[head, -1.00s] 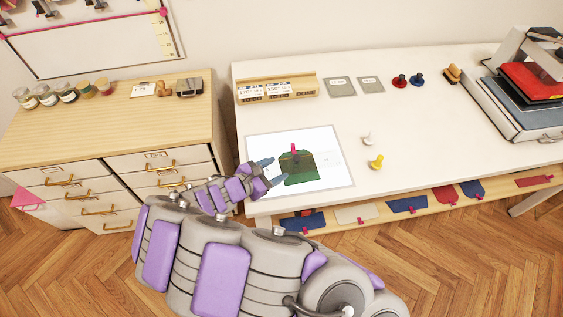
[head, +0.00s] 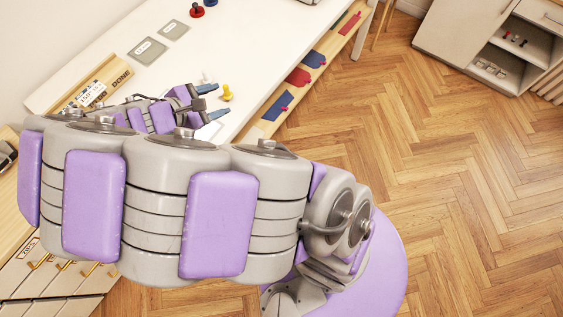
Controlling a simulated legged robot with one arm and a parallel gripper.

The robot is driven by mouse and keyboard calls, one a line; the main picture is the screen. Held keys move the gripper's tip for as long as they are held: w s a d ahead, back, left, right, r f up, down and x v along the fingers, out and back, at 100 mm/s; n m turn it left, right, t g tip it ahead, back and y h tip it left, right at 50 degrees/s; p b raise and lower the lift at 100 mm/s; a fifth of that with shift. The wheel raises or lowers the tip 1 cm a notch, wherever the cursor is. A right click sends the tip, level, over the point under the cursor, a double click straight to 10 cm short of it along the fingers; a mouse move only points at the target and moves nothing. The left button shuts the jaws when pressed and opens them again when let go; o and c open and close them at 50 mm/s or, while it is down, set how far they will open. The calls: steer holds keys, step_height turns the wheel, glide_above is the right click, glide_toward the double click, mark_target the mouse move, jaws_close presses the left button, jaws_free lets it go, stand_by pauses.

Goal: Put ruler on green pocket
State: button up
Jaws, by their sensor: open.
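My gripper (head: 213,101) is open with two blue-grey fingertips apart, over the near part of the white table (head: 128,78). No object shows between the fingers. I cannot make out a ruler in the current view.
Two grey cards (head: 160,40) lie on the table. Coloured pockets lie on the low shelf (head: 337,45). Open wooden floor (head: 440,190) is at the right.

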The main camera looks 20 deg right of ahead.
steer(key=s+d+r+m+g+y, duration=0.2)
steer(key=s+d+m+g, duration=0.1)
steer(key=s+d+m, duration=0.3)
steer(key=s+d+r+m+g+y, duration=0.2)
steer(key=s+d+r+m+g, duration=0.15)
steer(key=s+d, duration=0.3)
steer(key=s+a+m+y, duration=0.2)
steer(key=s+m+y, duration=0.4)
steer(key=s, duration=0.8)
steer(key=shift+s+r, duration=0.15)
steer(key=shift+r, duration=0.05)
